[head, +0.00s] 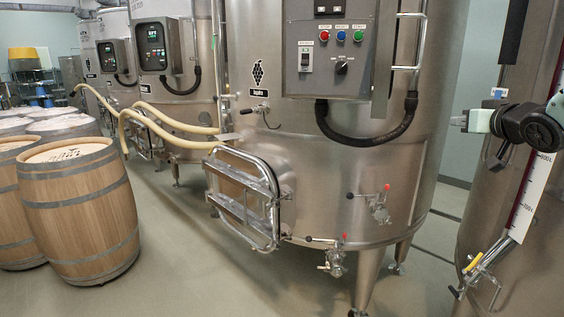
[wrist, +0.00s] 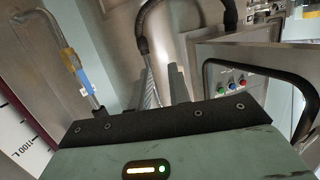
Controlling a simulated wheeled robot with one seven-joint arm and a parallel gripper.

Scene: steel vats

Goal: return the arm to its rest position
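My gripper (head: 459,120) is at the right of the head view, in the air in front of the right-hand steel vat and to the right of the large middle vat. It points left, and its fingers look small there. In the wrist view its pale green body fills the bottom, and two grey fingers (wrist: 166,87) stick out past the black edge. A narrow gap shows between them, with nothing held in it. My dark wrist joint (head: 535,127) covers part of the right vat's level scale.
The middle vat (head: 315,145) carries a button panel (head: 330,50), a black cable loop (head: 365,138) and a barred hatch (head: 243,195). The right vat (head: 535,250) has a white level scale (head: 531,195) and a yellow-handled valve (head: 473,263). Wooden barrels (head: 80,215) stand left; the front floor is clear.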

